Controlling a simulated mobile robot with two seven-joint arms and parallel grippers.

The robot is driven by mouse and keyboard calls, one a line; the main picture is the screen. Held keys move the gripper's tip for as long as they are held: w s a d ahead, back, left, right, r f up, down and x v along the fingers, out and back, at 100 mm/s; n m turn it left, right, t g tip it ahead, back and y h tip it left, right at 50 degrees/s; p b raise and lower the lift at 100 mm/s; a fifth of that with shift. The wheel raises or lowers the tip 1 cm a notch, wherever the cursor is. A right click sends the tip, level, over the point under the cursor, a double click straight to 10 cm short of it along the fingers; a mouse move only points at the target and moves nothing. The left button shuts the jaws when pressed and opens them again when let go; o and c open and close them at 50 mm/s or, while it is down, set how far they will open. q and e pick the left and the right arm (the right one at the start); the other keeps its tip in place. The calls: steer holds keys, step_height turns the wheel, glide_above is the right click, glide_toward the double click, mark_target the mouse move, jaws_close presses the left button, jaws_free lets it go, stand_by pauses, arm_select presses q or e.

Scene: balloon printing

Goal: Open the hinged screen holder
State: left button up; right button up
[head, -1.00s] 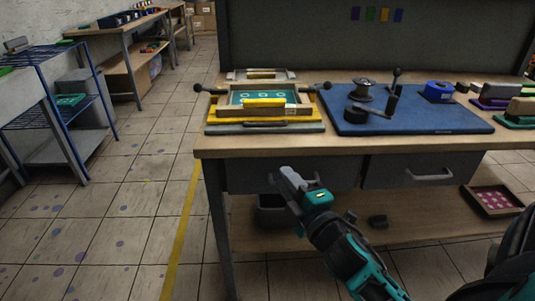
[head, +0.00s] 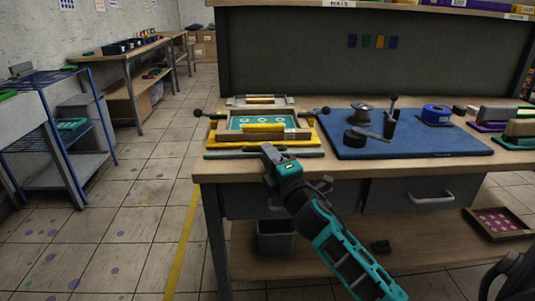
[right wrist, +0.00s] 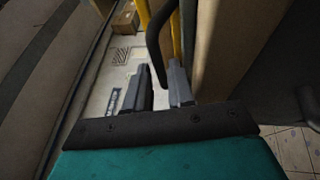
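The hinged screen holder is a wooden frame (head: 262,134) with a green screen and a yellow bar. It lies flat on a yellow base (head: 316,136) at the table's left end, with a black-knobbed lever at each side. My right gripper (head: 268,151) is at the holder's front edge, by its dark front handle, which the gripper partly hides. In the right wrist view, a black curved handle (right wrist: 155,38) reaches toward the gap between the fingers of my right gripper (right wrist: 158,84). The fingers are apart; contact with the handle is not clear. My left gripper is out of view.
A blue mat (head: 410,140) with a black crank and a metal spool lies right of the holder. Wooden-handled blocks (head: 489,115) stand farther right. The workbench front edge (head: 400,167) and drawers are below. A grey bin (head: 276,238) sits on the lower shelf.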

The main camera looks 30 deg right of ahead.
steer(key=shift+w+d+r, duration=0.1)
steer(key=shift+w, duration=0.45)
steer(key=shift+c, duration=0.5)
jaws_close()
